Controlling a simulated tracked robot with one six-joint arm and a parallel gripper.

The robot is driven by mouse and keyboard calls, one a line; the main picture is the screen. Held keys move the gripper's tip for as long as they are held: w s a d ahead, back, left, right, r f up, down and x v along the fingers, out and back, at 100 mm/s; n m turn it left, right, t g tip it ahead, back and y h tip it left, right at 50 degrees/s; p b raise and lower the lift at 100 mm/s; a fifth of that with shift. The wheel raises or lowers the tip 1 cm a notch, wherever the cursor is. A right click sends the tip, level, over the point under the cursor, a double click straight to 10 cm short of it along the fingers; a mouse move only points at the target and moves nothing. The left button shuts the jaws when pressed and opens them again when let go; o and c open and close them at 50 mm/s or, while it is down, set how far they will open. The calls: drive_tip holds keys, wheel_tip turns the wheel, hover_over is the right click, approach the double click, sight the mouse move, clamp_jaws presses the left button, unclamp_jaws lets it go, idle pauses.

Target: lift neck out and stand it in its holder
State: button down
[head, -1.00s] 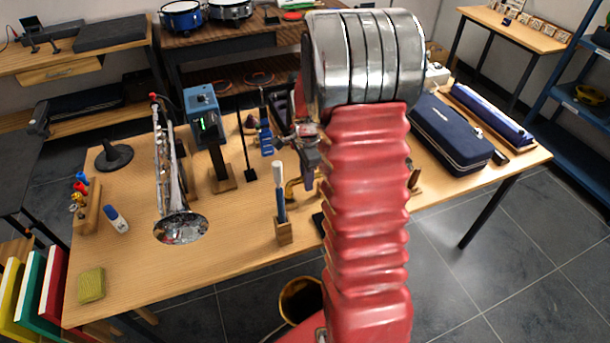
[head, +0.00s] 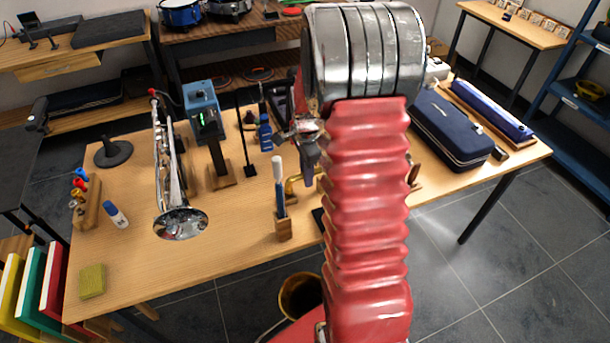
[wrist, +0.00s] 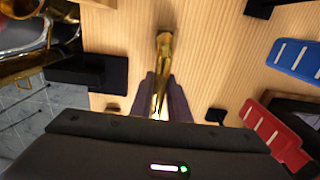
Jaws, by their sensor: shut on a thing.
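My gripper (wrist: 162,88) is shut on a curved brass tube, the neck (wrist: 163,52), in the wrist view. The neck lies between the two dark fingers and its far end points up the picture. In the head view my gripper (head: 308,172) is low over the middle of the table, left of my red arm. A brass curve (head: 293,186) shows beside the fingertips there. I cannot tell whether the neck touches the table. The neck's holder cannot be told for certain; a black block (wrist: 92,72) stands left of the neck in the wrist view.
A wooden block (head: 284,228) holding a blue and white tool is close in front of my gripper. A blue bottle (head: 265,134) stands behind. Brass keywork (wrist: 45,50) is at the wrist view's left.

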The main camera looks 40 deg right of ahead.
drive_tip(key=shift+f, duration=1.25)
idle(2.0)
idle(0.4)
drive_tip(key=c, duration=1.6)
unclamp_jaws()
drive_tip(key=shift+r, duration=0.15)
wheel_tip(320, 180, up, 14)
drive_tip(key=shift+f, duration=0.25)
